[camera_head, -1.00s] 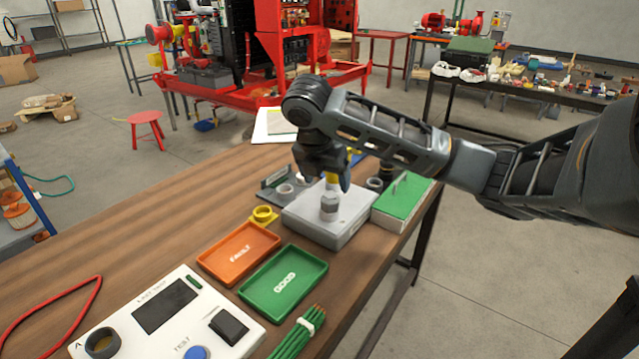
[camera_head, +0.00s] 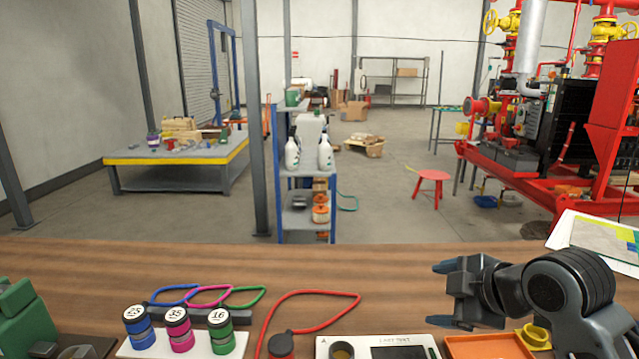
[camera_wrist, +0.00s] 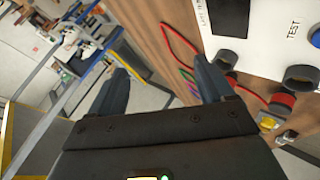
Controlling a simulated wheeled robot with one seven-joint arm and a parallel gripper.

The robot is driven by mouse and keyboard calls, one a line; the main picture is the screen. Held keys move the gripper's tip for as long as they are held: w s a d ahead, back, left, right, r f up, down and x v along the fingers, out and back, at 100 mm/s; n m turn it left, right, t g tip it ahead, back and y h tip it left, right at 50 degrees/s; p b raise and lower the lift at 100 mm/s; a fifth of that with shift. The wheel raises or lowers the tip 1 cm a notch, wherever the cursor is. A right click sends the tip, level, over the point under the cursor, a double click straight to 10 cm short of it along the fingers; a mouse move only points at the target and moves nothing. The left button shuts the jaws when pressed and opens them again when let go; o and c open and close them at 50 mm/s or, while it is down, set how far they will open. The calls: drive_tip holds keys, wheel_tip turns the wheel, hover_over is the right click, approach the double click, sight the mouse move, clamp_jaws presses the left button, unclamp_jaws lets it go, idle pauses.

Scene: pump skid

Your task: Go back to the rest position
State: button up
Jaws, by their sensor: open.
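My gripper (camera_head: 450,289) is at the right of the head view, above the wooden bench (camera_head: 180,262), with its fingers pointing left. Its two fingers are spread apart with nothing between them. In the wrist view my gripper (camera_wrist: 165,90) also shows open and empty, with the bench edge and floor beyond the fingers. The white test panel (camera_head: 325,350) is cut off by the bottom edge of the head view, left of the tray.
A red cord (camera_head: 315,294) lies on the bench. A yellow ring (camera_head: 535,337) sits beside my arm. The bench's far middle is clear.

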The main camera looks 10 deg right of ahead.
drive_tip(key=s+a+f+m+t+y, duration=0.1)
drive_tip(key=s+a+m+t, duration=0.1)
drive_tip(key=a+m, duration=0.35)
drive_tip(key=s+a+m+t, duration=0.2)
drive_tip(key=a+m+t, duration=0.1)
drive_tip(key=a, duration=0.5)
drive_tip(key=s+a+f+m+h, duration=0.1)
drive_tip(key=s+a+f+m, duration=0.25)
drive_tip(key=s, duration=0.35)
drive_tip(key=s+d+h, duration=0.1)
drive_tip(key=s+d, duration=0.2)
drive_tip(key=s, duration=1.2)
drive_tip(key=s+d+m, duration=0.1)
drive_tip(key=s+d, duration=0.3)
drive_tip(key=s, duration=1)
drive_tip(key=shift+s+d+h, duration=0.25)
drive_tip(key=shift+s+h, duration=0.15)
